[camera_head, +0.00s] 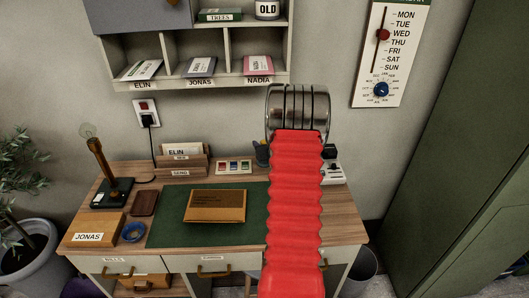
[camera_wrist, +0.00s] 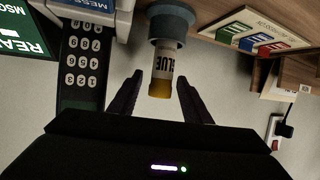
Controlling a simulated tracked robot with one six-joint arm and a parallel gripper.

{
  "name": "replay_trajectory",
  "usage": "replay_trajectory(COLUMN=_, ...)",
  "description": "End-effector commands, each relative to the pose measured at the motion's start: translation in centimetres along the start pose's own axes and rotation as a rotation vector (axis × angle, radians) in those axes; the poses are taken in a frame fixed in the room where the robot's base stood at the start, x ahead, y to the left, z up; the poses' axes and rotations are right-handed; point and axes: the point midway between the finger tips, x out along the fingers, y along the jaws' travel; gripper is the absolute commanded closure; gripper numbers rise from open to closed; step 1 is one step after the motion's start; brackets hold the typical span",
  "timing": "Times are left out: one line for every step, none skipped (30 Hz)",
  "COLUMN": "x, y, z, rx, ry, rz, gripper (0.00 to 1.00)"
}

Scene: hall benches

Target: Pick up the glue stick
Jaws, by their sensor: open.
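The glue stick (camera_wrist: 161,72), with a pale "GLUE" label and a yellow end, sticks out of a blue-grey cup (camera_wrist: 171,24) in the wrist view, which looks upside down. My gripper (camera_wrist: 159,79) is open, with one dark finger on each side of the glue stick. Gaps show between the fingers and the stick. In the head view, the cup (camera_head: 262,153) stands at the back of the desk, partly behind my red arm. My gripper and the glue stick cannot be made out there.
A keypad device (camera_wrist: 82,65) is close beside my gripper in the wrist view. Coloured stamps (camera_head: 233,167) and a letter holder (camera_head: 181,163) stand left of the cup. A brown parcel (camera_head: 215,206) lies on the green mat (camera_head: 168,228). Shelves (camera_head: 200,76) hang above.

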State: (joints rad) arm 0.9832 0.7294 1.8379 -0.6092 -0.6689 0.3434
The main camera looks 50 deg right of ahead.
Motion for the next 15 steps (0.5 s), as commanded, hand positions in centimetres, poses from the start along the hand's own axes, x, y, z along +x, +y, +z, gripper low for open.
replay_trajectory(x=0.7, y=-0.1, z=0.1, rx=0.000, ry=0.000, rz=-0.001, gripper=0.56)
replay_trajectory(x=1.1, y=-0.1, z=0.2, rx=0.000, ry=-0.001, rz=-0.001, gripper=0.56)
replay_trajectory(x=1.6, y=-0.1, z=0.2, rx=-0.001, ry=-0.001, rz=-0.001, gripper=0.56)
replay_trajectory(x=2.0, y=-0.1, z=0.1, rx=-0.001, ry=0.000, rz=-0.001, gripper=0.56)
replay_trajectory(x=2.3, y=-0.1, z=0.1, rx=-0.001, ry=-0.001, rz=-0.001, gripper=0.56)
replay_trajectory(x=2.6, y=-0.1, z=0.1, rx=-0.001, ry=-0.001, rz=-0.001, gripper=0.56)
replay_trajectory(x=2.9, y=-0.1, z=0.1, rx=-0.001, ry=-0.001, rz=-0.001, gripper=0.56)
replay_trajectory(x=3.0, y=-0.2, z=0.1, rx=-0.001, ry=-0.001, rz=-0.001, gripper=0.56)
replay_trajectory(x=3.2, y=-0.1, z=0.1, rx=-0.001, ry=0.000, rz=-0.001, gripper=0.56)
replay_trajectory(x=3.2, y=-0.1, z=0.1, rx=-0.001, ry=0.000, rz=-0.001, gripper=0.56)
replay_trajectory(x=3.3, y=-0.1, z=0.1, rx=-0.001, ry=0.000, rz=-0.001, gripper=0.56)
replay_trajectory(x=3.3, y=-0.1, z=0.1, rx=-0.001, ry=0.000, rz=-0.001, gripper=0.56)
replay_trajectory(x=3.3, y=-0.1, z=0.1, rx=-0.001, ry=0.000, rz=-0.001, gripper=0.56)
replay_trajectory(x=3.3, y=-0.1, z=0.1, rx=-0.001, ry=0.000, rz=-0.001, gripper=0.56)
replay_trajectory(x=3.3, y=-0.1, z=0.1, rx=-0.001, ry=0.000, rz=-0.001, gripper=0.56)
